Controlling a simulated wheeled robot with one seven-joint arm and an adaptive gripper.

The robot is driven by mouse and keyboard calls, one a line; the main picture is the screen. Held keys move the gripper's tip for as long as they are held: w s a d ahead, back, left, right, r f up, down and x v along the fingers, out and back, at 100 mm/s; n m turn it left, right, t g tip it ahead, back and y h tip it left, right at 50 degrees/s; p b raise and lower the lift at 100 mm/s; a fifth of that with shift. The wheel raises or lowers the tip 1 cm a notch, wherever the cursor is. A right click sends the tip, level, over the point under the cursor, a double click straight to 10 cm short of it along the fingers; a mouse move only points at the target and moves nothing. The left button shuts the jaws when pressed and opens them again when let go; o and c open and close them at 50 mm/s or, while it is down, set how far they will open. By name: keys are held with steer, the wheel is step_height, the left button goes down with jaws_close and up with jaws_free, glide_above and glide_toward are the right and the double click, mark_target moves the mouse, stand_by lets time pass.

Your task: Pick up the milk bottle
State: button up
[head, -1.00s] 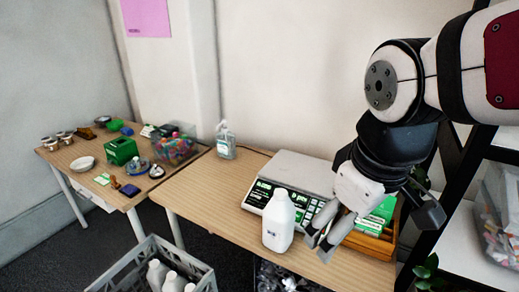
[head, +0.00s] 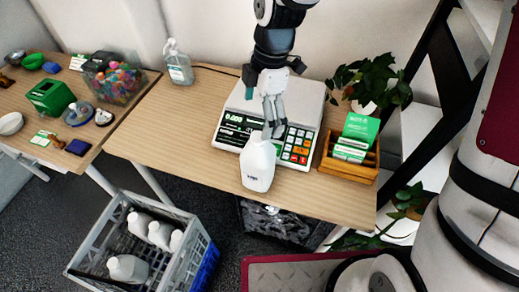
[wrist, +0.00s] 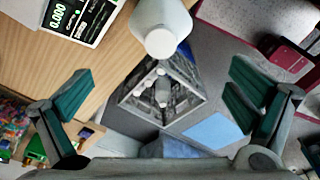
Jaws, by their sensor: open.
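A white milk bottle (head: 258,164) stands upright on the wooden table (head: 170,125), just in front of the scale. In the wrist view the bottle (wrist: 161,24) shows at the top centre, cap toward the camera, beyond the fingertips. My gripper (head: 272,118) is above and just behind the bottle in the head view, pointing down. In the wrist view my gripper (wrist: 160,88) has its fingers spread wide with nothing between them. Whether a finger touches the bottle cannot be told.
A grey crate (head: 205,240) with several white bottles is on the floor at lower left. A sanitizer bottle (head: 179,68) stands at the table's back left.

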mark_target(255, 137)
steer(key=f, duration=0.4)
steer(key=a+f, duration=0.1)
steer(key=f, duration=0.2)
steer(key=shift+s+f, duration=0.1)
steer(key=shift+s, duration=0.1)
steer(key=shift+f+p, duration=0.3)
steer(key=shift+f, duration=2.35)
steer(key=shift+c, duration=0.6)
steer(key=c, duration=1)
